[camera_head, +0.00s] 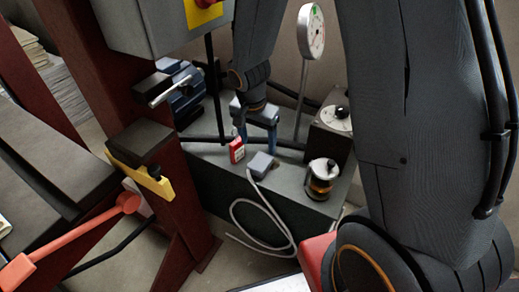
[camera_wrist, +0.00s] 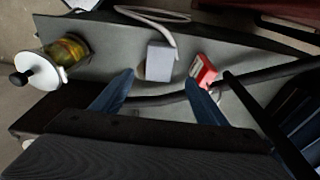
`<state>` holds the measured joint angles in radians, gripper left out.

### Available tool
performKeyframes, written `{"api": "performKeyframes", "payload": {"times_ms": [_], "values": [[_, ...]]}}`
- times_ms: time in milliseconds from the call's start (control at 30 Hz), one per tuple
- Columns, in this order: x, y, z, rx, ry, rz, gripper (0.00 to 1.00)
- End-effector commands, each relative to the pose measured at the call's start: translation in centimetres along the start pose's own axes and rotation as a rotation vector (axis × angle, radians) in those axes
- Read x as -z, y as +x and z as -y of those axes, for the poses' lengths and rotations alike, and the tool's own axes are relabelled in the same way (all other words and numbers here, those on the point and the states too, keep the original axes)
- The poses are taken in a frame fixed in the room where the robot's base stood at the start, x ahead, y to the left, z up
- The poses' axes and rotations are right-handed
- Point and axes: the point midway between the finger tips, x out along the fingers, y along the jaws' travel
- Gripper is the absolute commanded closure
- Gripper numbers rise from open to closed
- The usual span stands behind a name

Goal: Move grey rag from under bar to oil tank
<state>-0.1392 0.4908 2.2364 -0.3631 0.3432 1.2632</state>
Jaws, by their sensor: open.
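I cannot make out the grey rag in either view. What I take for the oil tank (camera_head: 290,190) is a dark box with a grey top, which also shows in the wrist view (camera_wrist: 100,38). My gripper (camera_head: 257,140) is over its back part, fingers spread and pointing down. In the wrist view my gripper (camera_wrist: 160,77) has its two blue fingers apart with nothing held. A small grey block (camera_head: 261,165) sits on the tank top just ahead of the fingers, also in the wrist view (camera_wrist: 160,61). I cannot tell which part is the bar.
A red box-like item (camera_head: 237,150) is beside the left finger. A jar with amber contents (camera_head: 321,178) and a round gauge on a stem (camera_head: 310,32) stand nearby. A dark hose crosses the tank. A dark red press frame (camera_head: 160,190) is at left.

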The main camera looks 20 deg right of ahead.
Motion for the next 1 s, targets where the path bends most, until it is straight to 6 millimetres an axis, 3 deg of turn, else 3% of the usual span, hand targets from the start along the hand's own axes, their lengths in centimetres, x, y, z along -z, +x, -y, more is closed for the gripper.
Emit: {"api": "performKeyframes", "payload": {"times_ms": [300,433,667,800,1000], "values": [[0.0,-1.9,-0.2,-0.001,-0.001,0.001,0.34],[0.6,-3.0,-1.7,-0.007,-0.031,0.005,0.34],[1.3,-7.8,-9.1,-0.026,-0.196,0.045,0.34],[0.4,-10.6,-13.8,-0.019,-0.32,0.084,0.34],[-1.6,-13.2,-18.4,0.012,-0.469,0.128,0.34]]}}
